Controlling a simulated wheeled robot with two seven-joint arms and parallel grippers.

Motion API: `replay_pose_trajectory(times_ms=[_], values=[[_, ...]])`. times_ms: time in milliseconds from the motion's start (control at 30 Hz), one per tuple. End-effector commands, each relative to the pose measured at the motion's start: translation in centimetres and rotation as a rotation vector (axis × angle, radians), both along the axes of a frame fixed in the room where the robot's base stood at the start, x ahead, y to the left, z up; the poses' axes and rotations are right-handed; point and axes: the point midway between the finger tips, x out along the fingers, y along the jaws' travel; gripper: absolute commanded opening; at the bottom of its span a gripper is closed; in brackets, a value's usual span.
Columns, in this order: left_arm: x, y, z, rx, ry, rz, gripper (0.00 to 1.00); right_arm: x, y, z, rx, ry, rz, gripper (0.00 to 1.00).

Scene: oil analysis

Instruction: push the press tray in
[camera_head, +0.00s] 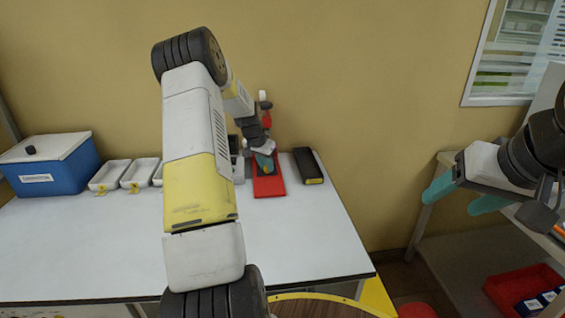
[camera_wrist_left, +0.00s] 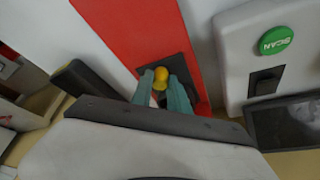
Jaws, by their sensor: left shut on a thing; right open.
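The red base of the press (camera_head: 268,187) lies on the table in the head view, partly hidden by my left gripper (camera_head: 264,163). In the left wrist view, the red surface (camera_wrist_left: 130,30) has a dark plate (camera_wrist_left: 178,68) on it with a yellow knob (camera_wrist_left: 160,74). My left gripper (camera_wrist_left: 163,92) is shut on the yellow knob, with a teal finger on each side. I cannot tell how far in the press tray is. My right gripper (camera_head: 452,197) is open and empty, in front of the shelf at the right.
A black block with a yellow end (camera_head: 308,166) lies right of the press. A white device with a green SCAN button (camera_wrist_left: 275,40) stands beside the red surface. White trays (camera_head: 108,174) and a blue box (camera_head: 50,170) are at the left. The table front (camera_head: 310,240) is clear.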

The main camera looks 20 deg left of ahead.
Motion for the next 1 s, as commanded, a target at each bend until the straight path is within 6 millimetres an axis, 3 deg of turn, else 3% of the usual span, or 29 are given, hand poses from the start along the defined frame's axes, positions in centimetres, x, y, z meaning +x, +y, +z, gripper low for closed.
replay_pose_trajectory(times_ms=[167, 200, 267, 567, 1000], values=[[0.4, 0.4, 0.2, 0.006, -0.014, 0.004, 0.00, 0.0, 0.0, 0.0, 0.000, 0.000, 0.000, 0.64], [0.4, 0.4, 0.3, 0.007, -0.015, 0.004, 0.22, 0.0, 0.0, 0.0, 0.000, 0.000, 0.000, 0.64], [0.4, 0.4, 0.2, 0.007, -0.014, 0.004, 0.29, 0.0, 0.0, 0.0, 0.000, 0.000, 0.000, 0.64], [0.0, 0.4, 0.9, 0.006, -0.013, 0.003, 0.29, 0.0, 0.0, 0.0, 0.000, 0.000, 0.000, 0.64], [-2.5, 0.8, 6.9, 0.007, -0.013, 0.004, 0.29, 0.0, 0.0, 0.0, 0.000, 0.000, 0.000, 0.64]])
